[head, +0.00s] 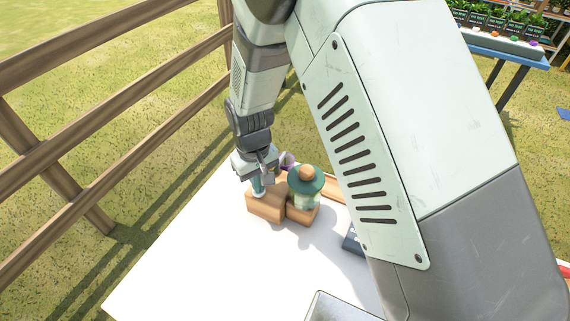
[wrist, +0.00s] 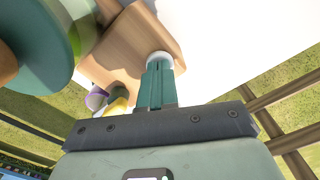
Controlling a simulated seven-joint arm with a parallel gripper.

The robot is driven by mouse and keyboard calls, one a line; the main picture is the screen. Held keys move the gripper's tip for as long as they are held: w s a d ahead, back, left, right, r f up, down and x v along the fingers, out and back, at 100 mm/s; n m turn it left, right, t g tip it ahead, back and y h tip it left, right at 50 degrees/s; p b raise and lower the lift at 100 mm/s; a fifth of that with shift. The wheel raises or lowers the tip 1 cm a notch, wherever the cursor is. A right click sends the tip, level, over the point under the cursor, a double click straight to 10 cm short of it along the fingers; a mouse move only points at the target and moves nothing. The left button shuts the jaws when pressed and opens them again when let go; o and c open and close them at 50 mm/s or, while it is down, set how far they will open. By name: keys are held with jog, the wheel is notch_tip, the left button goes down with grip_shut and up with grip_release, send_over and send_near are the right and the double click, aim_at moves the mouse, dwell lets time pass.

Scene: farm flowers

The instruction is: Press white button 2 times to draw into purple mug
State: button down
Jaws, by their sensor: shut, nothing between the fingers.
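A wooden dispenser block (head: 266,206) stands on the white table, and it also shows in the wrist view (wrist: 130,45). The white button (wrist: 160,57) is on top of the block. My gripper (head: 258,188) is shut and empty, pointing down at the button. In the wrist view its teal fingertips (wrist: 159,68) overlap the button's edge; I cannot tell how far it is pressed. The purple mug (wrist: 96,98) is beside the block, partly hidden, and shows as a small purple shape behind it in the head view (head: 288,160).
A jar with a green lid and wooden knob (head: 307,178) stands on a second wooden block, close to my gripper. A yellow object (wrist: 117,107) is near the mug. The white table's front left (head: 190,265) is clear. A wooden fence (head: 110,110) runs along the left.

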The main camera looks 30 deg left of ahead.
jog(key=shift+r, duration=1.2)
dwell(2.2)
jog(key=shift+f, duration=1.2)
jog(key=shift+r, duration=1.2)
dwell(1.7)
jog(key=shift+r, duration=3)
